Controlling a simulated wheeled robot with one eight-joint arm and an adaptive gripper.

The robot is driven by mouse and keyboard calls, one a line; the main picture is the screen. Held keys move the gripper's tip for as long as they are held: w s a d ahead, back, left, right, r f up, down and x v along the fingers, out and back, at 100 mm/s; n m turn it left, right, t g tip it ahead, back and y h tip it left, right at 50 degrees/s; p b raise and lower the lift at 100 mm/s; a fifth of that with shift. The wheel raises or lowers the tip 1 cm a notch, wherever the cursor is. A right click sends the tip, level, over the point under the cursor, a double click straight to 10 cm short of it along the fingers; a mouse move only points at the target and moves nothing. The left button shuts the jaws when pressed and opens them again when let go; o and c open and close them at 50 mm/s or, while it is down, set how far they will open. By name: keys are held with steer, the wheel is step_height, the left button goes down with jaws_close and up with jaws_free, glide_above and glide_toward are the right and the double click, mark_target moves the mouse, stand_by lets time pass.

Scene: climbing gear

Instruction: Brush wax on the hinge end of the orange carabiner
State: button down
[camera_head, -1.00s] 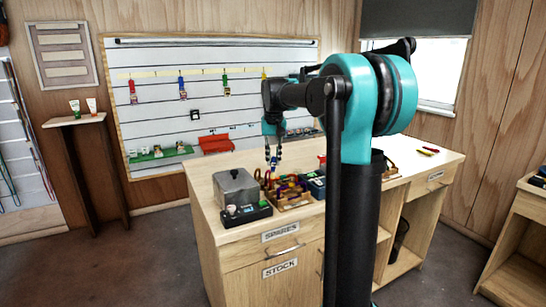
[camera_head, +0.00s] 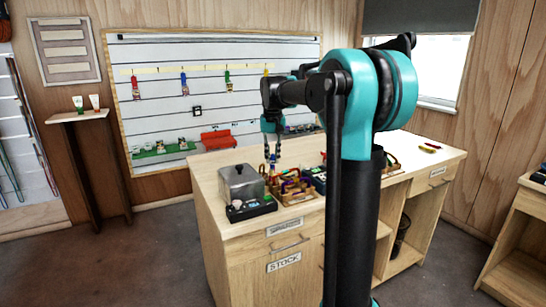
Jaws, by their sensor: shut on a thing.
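My gripper (camera_head: 272,157) hangs down over the workbench, above the left part of the wooden tray (camera_head: 298,199). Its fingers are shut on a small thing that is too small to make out. Several coloured carabiners (camera_head: 291,186) stand or lie in the tray. They look purple, orange and yellow, but I cannot tell which is the orange carabiner or where its hinge end is. I cannot pick out a brush or wax for certain.
A grey metal box (camera_head: 241,183) stands left of the tray, with a black tray (camera_head: 249,210) of small items in front. The workbench (camera_head: 215,180) has free room at its left.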

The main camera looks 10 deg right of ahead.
steer(key=shift+d+r, duration=0.2)
steer(key=shift+r, duration=0.9)
steer(key=shift+a+r, duration=0.1)
steer(key=shift+r, duration=2.9)
